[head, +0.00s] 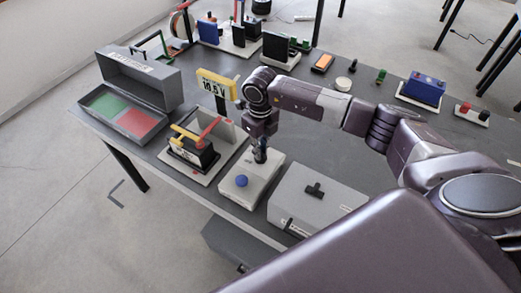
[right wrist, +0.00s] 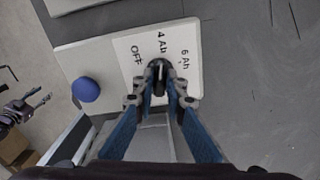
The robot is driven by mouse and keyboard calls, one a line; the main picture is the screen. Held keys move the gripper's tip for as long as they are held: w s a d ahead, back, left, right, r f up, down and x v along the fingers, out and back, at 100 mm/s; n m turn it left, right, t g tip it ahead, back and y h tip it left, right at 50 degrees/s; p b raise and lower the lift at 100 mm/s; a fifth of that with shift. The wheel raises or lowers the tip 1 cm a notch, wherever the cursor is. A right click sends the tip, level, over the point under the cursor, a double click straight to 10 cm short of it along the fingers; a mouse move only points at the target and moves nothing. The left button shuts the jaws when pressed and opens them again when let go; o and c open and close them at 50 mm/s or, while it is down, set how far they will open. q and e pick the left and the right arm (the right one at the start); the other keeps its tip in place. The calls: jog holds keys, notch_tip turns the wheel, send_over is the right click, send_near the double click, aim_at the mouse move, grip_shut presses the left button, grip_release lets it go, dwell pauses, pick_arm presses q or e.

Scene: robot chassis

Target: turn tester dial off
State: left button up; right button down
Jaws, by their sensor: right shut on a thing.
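The tester (head: 232,192) is a white box near the table's front edge, with a blue button (head: 241,181) on top. It also shows in the right wrist view (right wrist: 105,55), with the marks OFF, 4 Ah and 6 Ah. My right gripper (right wrist: 159,83) is shut on the black dial (right wrist: 158,68), just below the 4 Ah mark. In the head view my right gripper (head: 260,156) points down onto the tester and hides most of the dial. The dial's exact setting is hard to read. Part of my left gripper (right wrist: 36,100) seems to show at the right wrist view's left edge.
A grey box with a black knob (head: 314,190) stands right of the tester. A battery stand (head: 190,155) and a yellow display (head: 216,84) stand left of it. An open grey case (head: 150,90) with green and red sections is farther left. Table space behind my arm is partly clear.

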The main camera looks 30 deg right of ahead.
jog(key=n+b, duration=0.6)
jog(key=b, duration=0.1)
jog(key=shift+f+n, duration=0.15)
jog(key=shift+n, duration=0.25)
jog(key=n+b, duration=0.3)
jog(key=shift+n+b, duration=0.3)
jog(key=shift+r+n+b, duration=0.2)
jog(key=shift+n+b, duration=0.3)
jog(key=shift+n, duration=0.1)
jog(key=c, duration=2)
grip_release()
jog(key=shift+o, duration=0.2)
notch_tip(320, 180, up, 12)
